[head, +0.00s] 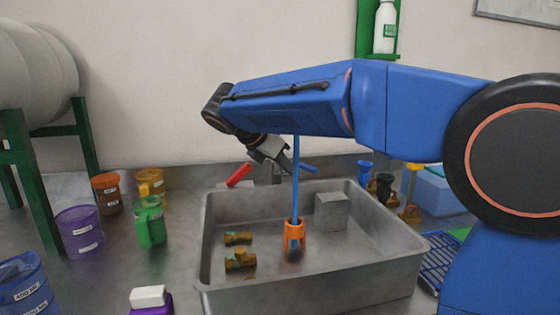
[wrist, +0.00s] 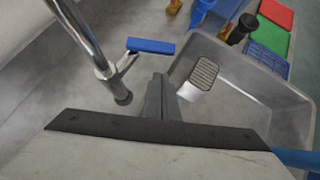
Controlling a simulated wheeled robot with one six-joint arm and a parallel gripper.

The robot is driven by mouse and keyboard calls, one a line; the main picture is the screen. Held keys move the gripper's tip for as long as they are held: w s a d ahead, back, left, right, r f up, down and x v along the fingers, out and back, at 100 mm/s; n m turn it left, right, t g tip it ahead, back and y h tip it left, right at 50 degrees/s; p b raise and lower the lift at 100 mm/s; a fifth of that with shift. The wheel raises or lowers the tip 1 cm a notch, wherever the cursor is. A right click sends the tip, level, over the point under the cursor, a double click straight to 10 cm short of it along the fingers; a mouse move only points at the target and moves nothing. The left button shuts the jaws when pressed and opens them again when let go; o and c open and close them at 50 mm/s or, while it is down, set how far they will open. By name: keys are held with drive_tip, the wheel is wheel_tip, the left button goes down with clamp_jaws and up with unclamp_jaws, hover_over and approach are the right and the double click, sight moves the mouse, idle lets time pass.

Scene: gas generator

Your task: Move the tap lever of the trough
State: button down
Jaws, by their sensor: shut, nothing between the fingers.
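The grey metal trough (head: 310,292) stands on the bench, and part of its inside shows in the wrist view (wrist: 285,108). Its tap has a red lever (head: 239,175) on the left and a blue lever (head: 308,169) on the right in the head view. In the wrist view the blue lever (wrist: 150,46) lies just beyond my fingertips, beside the shiny tap pipe (wrist: 88,35). My gripper (head: 287,166) is shut and empty, close to the blue lever; its closed fingers show in the wrist view (wrist: 159,78). I cannot tell whether they touch the lever.
A tall blue rod in an orange foot (head: 294,235) stands in the trough, close to my arm in the picture. A grey box (head: 332,212) and brown fittings (head: 240,259) are also inside. Coloured beakers (head: 80,232) stand left; a blue rack (head: 440,258) lies right.

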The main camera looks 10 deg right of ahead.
sight(300, 165)
drive_tip(key=shift+w+d+r, duration=0.1)
drive_tip(key=shift+w+d, duration=0.3)
drive_tip(key=shift+d, duration=0.4)
drive_tip(key=shift+w+d+r, duration=0.1)
drive_tip(key=shift+w+d, duration=0.25)
drive_tip(key=shift+d, duration=0.45)
drive_tip(key=shift+d, duration=0.1)
